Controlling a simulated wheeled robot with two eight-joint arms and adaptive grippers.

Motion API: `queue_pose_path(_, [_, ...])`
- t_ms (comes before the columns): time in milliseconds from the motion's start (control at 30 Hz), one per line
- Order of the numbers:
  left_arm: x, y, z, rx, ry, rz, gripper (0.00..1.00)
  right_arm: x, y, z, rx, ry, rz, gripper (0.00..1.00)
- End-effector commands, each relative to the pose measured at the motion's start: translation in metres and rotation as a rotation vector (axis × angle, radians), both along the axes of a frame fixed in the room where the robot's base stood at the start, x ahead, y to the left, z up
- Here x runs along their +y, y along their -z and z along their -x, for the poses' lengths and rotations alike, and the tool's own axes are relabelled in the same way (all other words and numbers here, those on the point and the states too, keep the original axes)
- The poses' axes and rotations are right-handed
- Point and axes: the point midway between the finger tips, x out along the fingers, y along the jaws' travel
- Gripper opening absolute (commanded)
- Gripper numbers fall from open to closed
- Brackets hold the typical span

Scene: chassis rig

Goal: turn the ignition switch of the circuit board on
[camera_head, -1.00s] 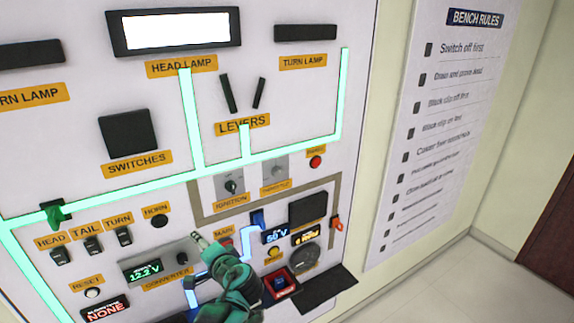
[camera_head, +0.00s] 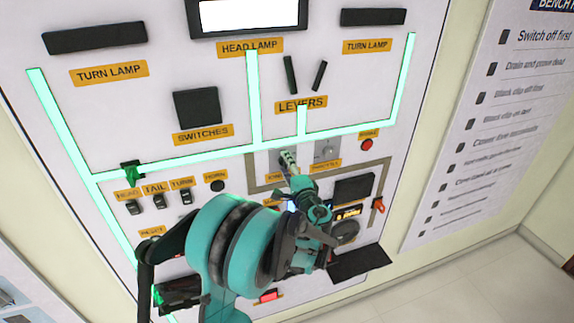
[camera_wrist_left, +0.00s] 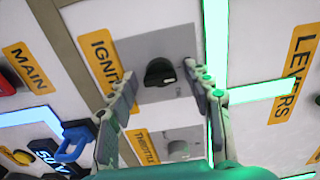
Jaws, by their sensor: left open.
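The ignition switch is a black rotary knob on a grey plate with an orange IGNITION label. In the left wrist view the knob (camera_wrist_left: 160,72) lies ahead of my left gripper (camera_wrist_left: 165,90), between the lines of its two fingers. The gripper is open, and I see no contact with the knob. The circuit board (camera_head: 225,75) is the large white upright panel. My right gripper is not in view.
The throttle knob (camera_wrist_left: 178,150) sits on a grey plate beside the ignition. A blue clip (camera_wrist_left: 72,143) and a red MAIN button (camera_wrist_left: 6,84) are close by. Glowing green strips (camera_head: 255,110) run across the panel. The rules board (camera_head: 490,120) hangs on the right wall.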

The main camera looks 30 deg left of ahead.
Motion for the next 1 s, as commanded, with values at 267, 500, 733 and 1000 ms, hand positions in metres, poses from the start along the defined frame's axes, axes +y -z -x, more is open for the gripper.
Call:
queue_pose_path(267, [0.002,0.000,-0.001,0.000,0.000,0.000,0.48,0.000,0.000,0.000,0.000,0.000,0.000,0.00])
queue_pose_path(500, [0.001,0.000,-0.001,0.000,0.000,0.001,0.03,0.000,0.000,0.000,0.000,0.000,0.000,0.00])
queue_pose_path(733, [0.001,0.001,-0.001,0.013,0.000,-0.010,0.03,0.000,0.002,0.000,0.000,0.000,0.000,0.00])
queue_pose_path(1000, [0.001,0.002,-0.001,0.106,0.000,-0.089,0.03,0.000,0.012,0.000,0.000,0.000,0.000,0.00])
